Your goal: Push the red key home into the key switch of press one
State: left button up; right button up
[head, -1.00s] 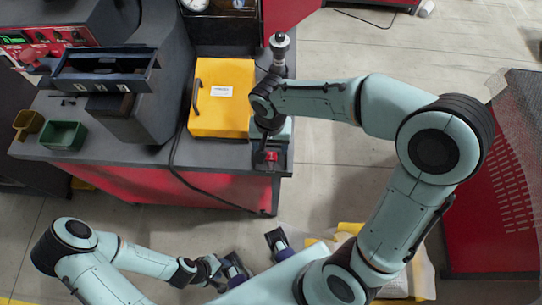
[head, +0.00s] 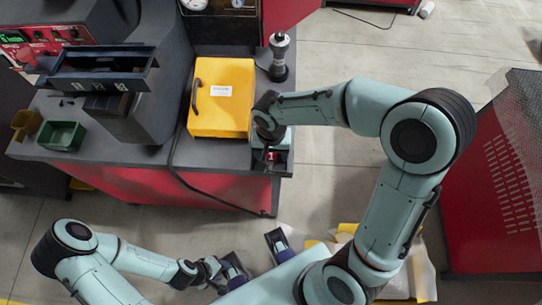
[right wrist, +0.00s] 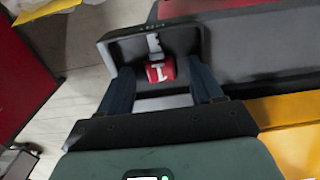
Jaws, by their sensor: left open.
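The red key (right wrist: 160,71) has a white mark like a 1 on its head. In the right wrist view it sits inside a dark tray-like holder (right wrist: 108,48), with a pale metal strip above its head. It also shows small and red in the head view (head: 271,156), at the table's front right corner. My right gripper (right wrist: 161,68) is open, its two dark fingers either side of the key with a gap on each side. I cannot tell if the holder is the key switch. My left gripper (head: 256,254) is open and empty, low in front of the table.
A yellow box (head: 221,105) with a black handle stands beside my right wrist. A dark machine (head: 150,90), a green bin (head: 62,136) and a yellow bin (head: 26,125) are left. A grey-capped post (head: 279,55) stands behind. A black cable hangs over the front edge.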

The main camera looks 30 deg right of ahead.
aim_at(271, 156)
jog(key=c, duration=0.9)
jog(key=shift+c, duration=0.2)
jog(key=shift+r, duration=0.25)
notch_tip(271, 156, up, 20)
jog(key=p, duration=0.3)
jog(key=shift+f, duration=0.15)
